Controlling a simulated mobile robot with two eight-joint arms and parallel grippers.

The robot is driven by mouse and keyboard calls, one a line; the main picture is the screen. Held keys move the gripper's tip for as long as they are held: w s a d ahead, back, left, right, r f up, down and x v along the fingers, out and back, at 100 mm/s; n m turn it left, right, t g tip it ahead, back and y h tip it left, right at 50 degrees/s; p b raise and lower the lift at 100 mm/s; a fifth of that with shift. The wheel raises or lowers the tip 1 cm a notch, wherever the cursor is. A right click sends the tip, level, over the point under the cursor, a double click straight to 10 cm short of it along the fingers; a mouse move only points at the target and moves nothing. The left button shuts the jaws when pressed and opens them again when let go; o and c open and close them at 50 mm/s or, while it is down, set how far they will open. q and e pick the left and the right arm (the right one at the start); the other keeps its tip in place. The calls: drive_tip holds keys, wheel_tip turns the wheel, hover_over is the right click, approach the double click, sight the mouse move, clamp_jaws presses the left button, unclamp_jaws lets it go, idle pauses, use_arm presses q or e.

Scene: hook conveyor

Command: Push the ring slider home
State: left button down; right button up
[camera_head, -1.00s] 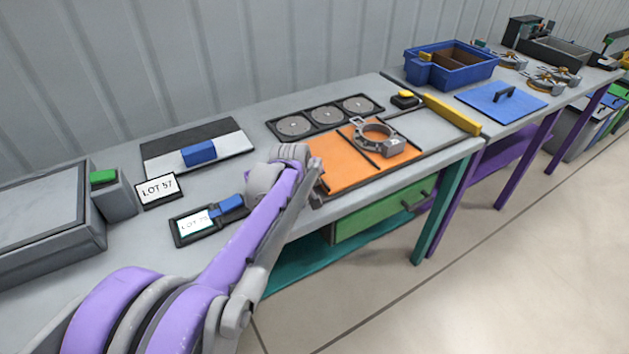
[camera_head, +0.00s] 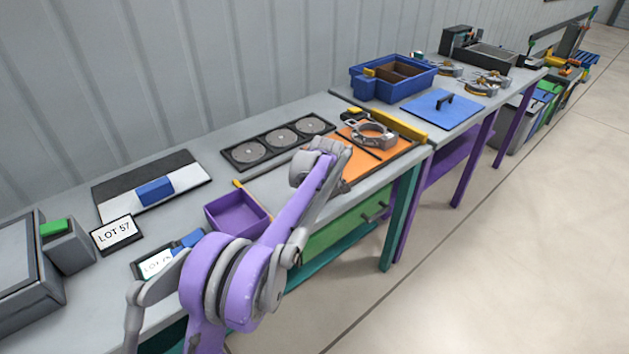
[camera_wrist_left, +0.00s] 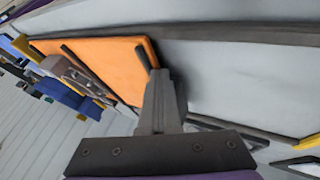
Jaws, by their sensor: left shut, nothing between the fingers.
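The ring slider is an orange plate (camera_head: 356,170) carrying a grey metal ring (camera_head: 371,134). It lies on the bench near a yellow bar (camera_head: 402,125) at its right end; I cannot tell whether they touch. The plate also shows in the left wrist view (camera_wrist_left: 95,60), with a dark bar (camera_wrist_left: 147,57) along its near edge. My left gripper (camera_wrist_left: 162,76) is shut and empty, its tips at that dark bar and apparently against it. In the head view my left arm hides the plate's left end and the fingertips. My right gripper is out of view.
A dark rail with a yellow end (camera_wrist_left: 311,141) runs behind the plate. A purple tray (camera_head: 237,214) lies left of my arm. A black tray with discs (camera_head: 279,143) lies behind.

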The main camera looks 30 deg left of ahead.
sight(342, 171)
use_arm(q)
drive_tip(key=w, duration=0.1)
drive_tip(key=w+d+p, duration=0.1)
drive_tip(key=w, duration=0.1)
drive_tip(key=shift+w+d, duration=0.2)
drive_tip(key=shift+w, duration=0.15)
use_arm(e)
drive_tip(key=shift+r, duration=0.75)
use_arm(q)
drive_tip(key=shift+r, duration=0.2)
